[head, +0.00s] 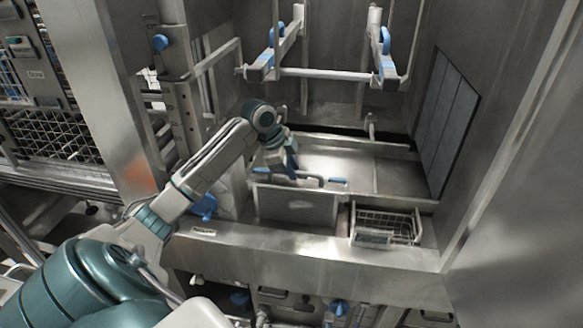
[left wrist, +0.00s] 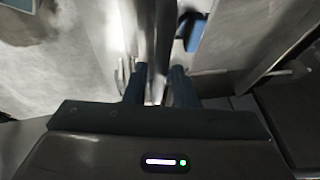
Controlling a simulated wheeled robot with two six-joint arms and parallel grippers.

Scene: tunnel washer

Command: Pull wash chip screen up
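The wash chip screen (head: 297,207) is a grey, fine-meshed panel at the front of the wash basin in the head view, with a dark bar with blue parts along its top. My left gripper (head: 287,175) points down at the top left of this screen, close to the bar. In the left wrist view, my left fingers (left wrist: 157,85) stand on either side of a narrow metal edge (left wrist: 160,35). Whether they press on it is too blurred to tell. My right gripper is not in view.
A wire basket (head: 385,225) sits right of the screen. A frame with a crossbar (head: 325,74) and blue parts hangs above the basin. A steel post (head: 183,110) stands left of my left arm, and a dark slatted panel (head: 447,122) is on the right wall.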

